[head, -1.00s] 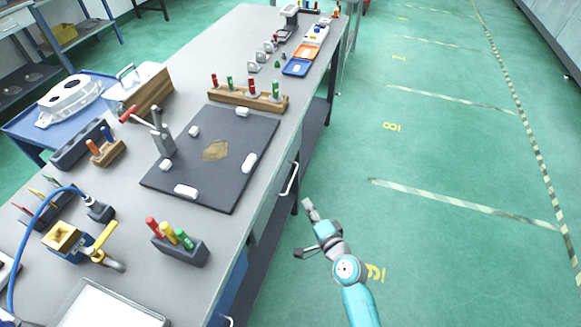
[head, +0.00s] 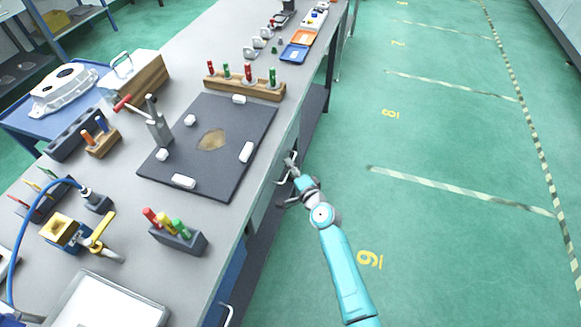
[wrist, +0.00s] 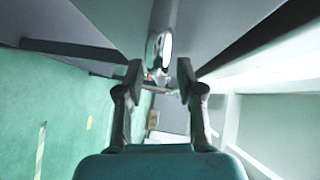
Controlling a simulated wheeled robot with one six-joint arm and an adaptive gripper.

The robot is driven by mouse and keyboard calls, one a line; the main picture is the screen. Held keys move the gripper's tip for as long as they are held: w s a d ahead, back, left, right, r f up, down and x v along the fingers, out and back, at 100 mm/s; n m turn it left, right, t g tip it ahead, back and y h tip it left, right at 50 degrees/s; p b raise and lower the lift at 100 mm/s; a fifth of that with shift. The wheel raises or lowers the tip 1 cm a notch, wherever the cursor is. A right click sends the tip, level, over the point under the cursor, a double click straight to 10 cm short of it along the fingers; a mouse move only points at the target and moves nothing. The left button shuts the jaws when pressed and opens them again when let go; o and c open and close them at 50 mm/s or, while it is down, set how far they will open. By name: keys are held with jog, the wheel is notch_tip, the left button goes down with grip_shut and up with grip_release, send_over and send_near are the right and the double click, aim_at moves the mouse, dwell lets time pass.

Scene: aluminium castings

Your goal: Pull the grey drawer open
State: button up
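The grey drawer (head: 264,205) is set under the bench top, on the side facing the aisle. Its front looks flush with the bench in the head view. Its pale bar handle (head: 283,179) is partly hidden by my gripper (head: 285,183), which is at the bench side. In the wrist view the handle (wrist: 166,48) shows ahead, just beyond the gap between the fingertips. My gripper (wrist: 160,76) is open there, its two dark fingers apart with nothing held. I cannot tell whether a finger touches the handle.
The bench top (head: 205,75) above holds a dark plate (head: 180,155) with white blocks, and a dark block (head: 178,238) with coloured pegs near the edge. Another handle (head: 227,315) shows lower on the bench. The green floor (head: 450,240) to the right is clear.

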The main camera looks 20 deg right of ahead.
jog(key=shift+w, duration=0.25)
grip_shut()
jog(key=shift+s, duration=0.1)
jog(key=s+d, duration=0.7)
jog(key=d, duration=0.3)
jog(key=s+d, duration=0.8)
jog(key=d, duration=0.3)
jog(key=shift+s+d, duration=0.15)
jog(key=shift+s, duration=0.1)
grip_release()
